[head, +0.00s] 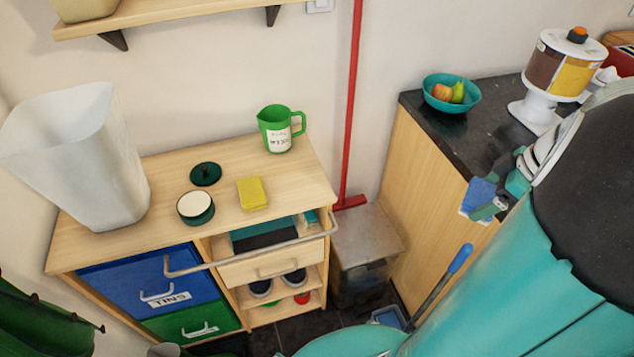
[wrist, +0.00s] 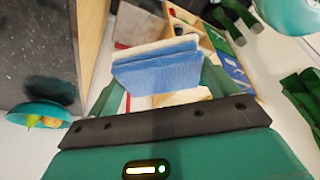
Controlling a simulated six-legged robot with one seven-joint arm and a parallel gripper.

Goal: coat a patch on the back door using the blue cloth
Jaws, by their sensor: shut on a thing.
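The blue cloth (wrist: 158,72) is a folded pad with a pale layer along one side. In the wrist view my gripper (wrist: 162,82) is shut on it, with a finger at each side. In the head view the cloth (head: 477,194) and my gripper (head: 488,202) are in the air in front of the side of the dark-topped counter. An open round tin (head: 196,208) with cream-coloured contents stands on the wooden cart, apart from the cloth. Its dark green lid (head: 205,173) lies behind it. I cannot make out a back door in either view.
The wooden cart (head: 150,180) also bears a yellow sponge (head: 252,193), a green jug (head: 280,131) and a tall translucent bin (head: 85,160). A rail juts from its front. The counter (head: 460,135) holds a teal fruit bowl (head: 435,97) and a dispenser (head: 560,65). A red pole (head: 352,100) leans between them.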

